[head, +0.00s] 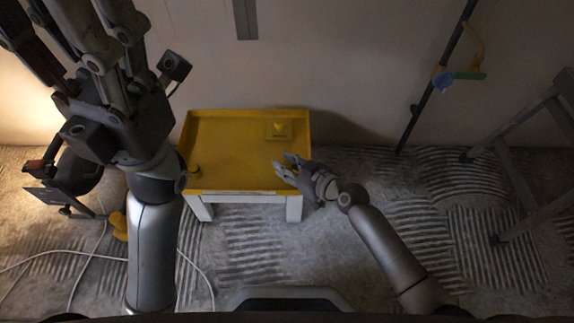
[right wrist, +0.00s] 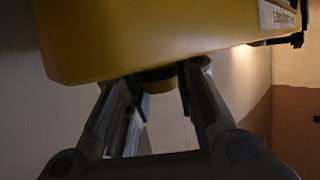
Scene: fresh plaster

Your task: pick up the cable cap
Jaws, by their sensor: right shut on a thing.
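My right gripper (head: 284,169) is at the front right edge of the yellow-topped stand (head: 232,117). In the right wrist view its fingers (right wrist: 165,85) are shut on a small round dark and yellow piece, which I take for the cable cap (right wrist: 161,82). The piece sits right against a large yellow body; whether it touches that body I cannot tell. In the head view the fingers hide it. My left gripper (head: 75,40) is large at the upper left, away from the stand, its fingertips partly cut off.
A yellow square piece (head: 279,130) lies at the stand's back right. A small yellow and dark knob (head: 195,171) is at its left edge. A pole (head: 431,90) leans on the wall, and a grey ladder-like frame (head: 517,180) stands right. White cables (head: 100,256) lie on the floor at left.

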